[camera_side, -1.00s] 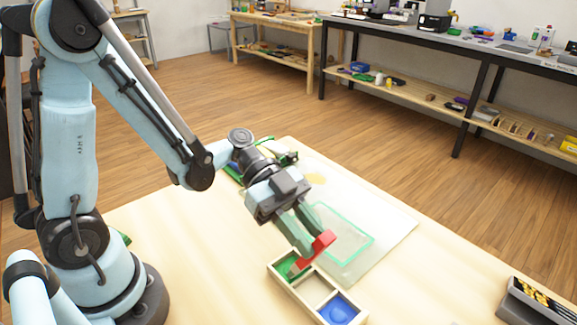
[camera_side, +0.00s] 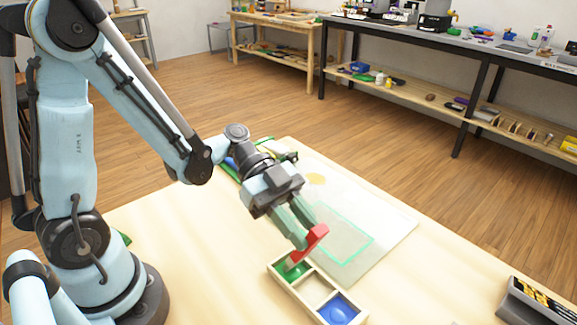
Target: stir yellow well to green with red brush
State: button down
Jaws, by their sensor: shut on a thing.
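My gripper (camera_side: 307,238) is shut on the red brush (camera_side: 314,238), which is tilted. The brush's lower end reaches down to the green well (camera_side: 291,271) of a wooden paint tray (camera_side: 284,286). Whether the bristles touch the paint cannot be told. The tray has three wells in a row: green at the far left, a pale empty-looking one in the middle, and a blue one (camera_side: 338,309) at the near right. No yellow well shows in the tray.
A blue and green item (camera_side: 231,164) lies behind my wrist. A grey box (camera_side: 535,303) stands at the right.

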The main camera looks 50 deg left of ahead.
jog(key=shift+r, duration=2.7)
